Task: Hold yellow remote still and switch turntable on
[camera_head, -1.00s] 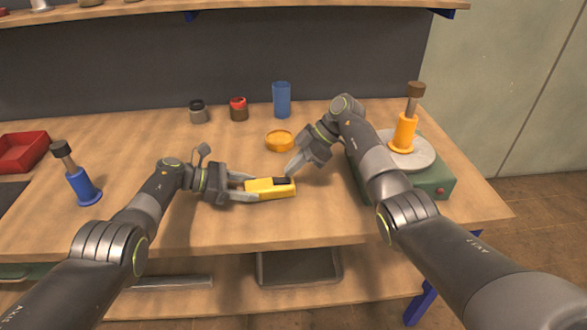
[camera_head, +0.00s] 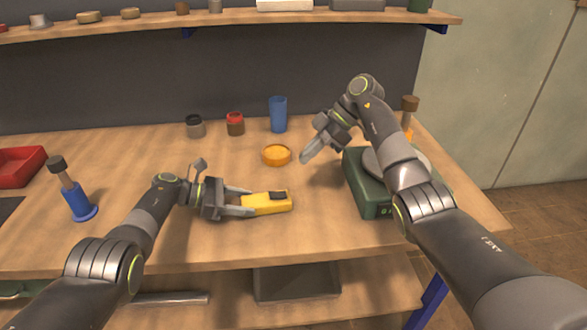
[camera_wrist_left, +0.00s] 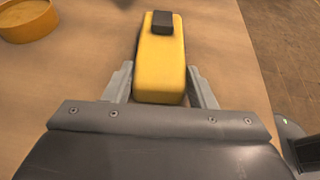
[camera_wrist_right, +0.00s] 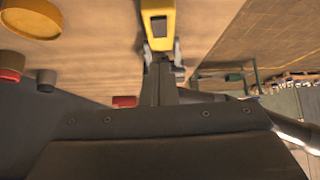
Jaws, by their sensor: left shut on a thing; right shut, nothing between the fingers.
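My left gripper (camera_head: 246,203) is shut on the yellow remote (camera_head: 262,206) and holds it at or just above the tabletop. The remote also lies between the fingers in the left wrist view (camera_wrist_left: 161,72). A dark switch block (camera_wrist_left: 162,22) sits on its far end. My right gripper (camera_head: 306,158) is shut and empty, raised behind and right of the remote, apart from it. The right wrist view shows the remote (camera_wrist_right: 158,42) beyond the closed fingers. The turntable, a green box (camera_head: 366,196) with a grey platter, stands at right, partly hidden by my right arm.
An orange dish (camera_head: 277,155), a blue cup (camera_head: 278,115) and two small jars (camera_head: 235,124) stand behind. An orange bottle (camera_head: 408,130) shows behind my right arm. The front middle table is clear.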

